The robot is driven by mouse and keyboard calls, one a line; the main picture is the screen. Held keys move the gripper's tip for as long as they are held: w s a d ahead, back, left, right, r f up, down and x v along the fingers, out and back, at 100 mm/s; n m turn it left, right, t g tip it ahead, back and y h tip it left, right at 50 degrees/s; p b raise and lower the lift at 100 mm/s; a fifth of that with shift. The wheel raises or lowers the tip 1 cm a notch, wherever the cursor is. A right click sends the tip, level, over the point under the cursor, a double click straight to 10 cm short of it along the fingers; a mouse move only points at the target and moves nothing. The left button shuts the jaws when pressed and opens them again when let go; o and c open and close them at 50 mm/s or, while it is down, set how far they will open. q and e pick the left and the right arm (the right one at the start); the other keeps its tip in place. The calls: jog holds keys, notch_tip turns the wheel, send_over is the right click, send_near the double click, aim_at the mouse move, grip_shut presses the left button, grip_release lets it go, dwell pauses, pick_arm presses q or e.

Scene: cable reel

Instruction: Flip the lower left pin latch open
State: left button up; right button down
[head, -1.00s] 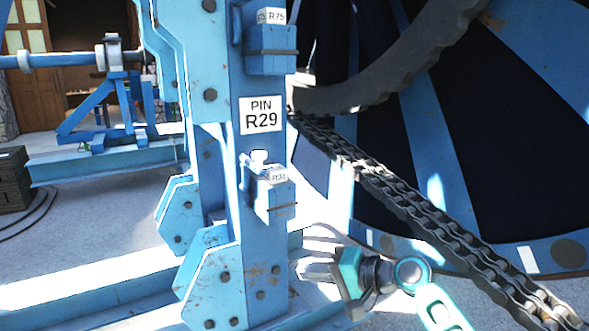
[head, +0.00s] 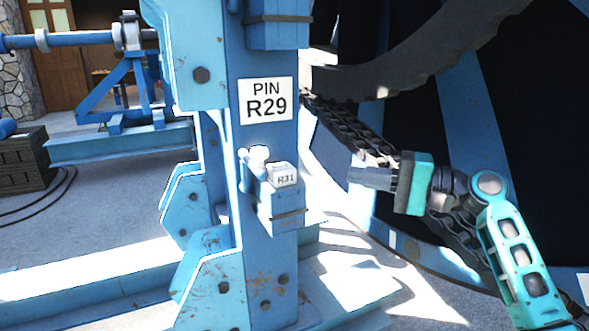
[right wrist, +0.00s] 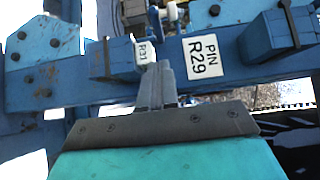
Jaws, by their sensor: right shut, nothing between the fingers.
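A pale pin latch (head: 257,158) sits on the blue post, beside the top of a blue block labelled R31 (head: 280,212). In the right wrist view a pale knob (right wrist: 172,13) shows just beyond the fingertips, near the R31 block (right wrist: 120,58); it looks like the same latch. My right gripper (head: 358,176) is to the right of the R31 block in the head view, at about the block's height and apart from it. In the right wrist view its fingers (right wrist: 158,82) are together and empty. My left gripper is not in view.
A white PIN R29 sign (head: 266,101) is on the post above the latch. Another blue block (head: 280,25) is higher up. A heavy chain (head: 345,135) and the large dark reel (head: 400,120) stand behind my right gripper.

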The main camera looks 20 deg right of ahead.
jog(key=shift+a, duration=0.15)
jog(key=p, duration=0.2)
send_near(266, 170)
jog(key=w+a, duration=0.2)
jog(key=w, duration=0.1)
jog(key=w+a, duration=0.1)
jog(key=shift+w+a+f, duration=0.2)
jog(key=shift+w+a, duration=0.05)
jog(key=shift+s+a, duration=0.1)
jog(key=shift+a, duration=0.45)
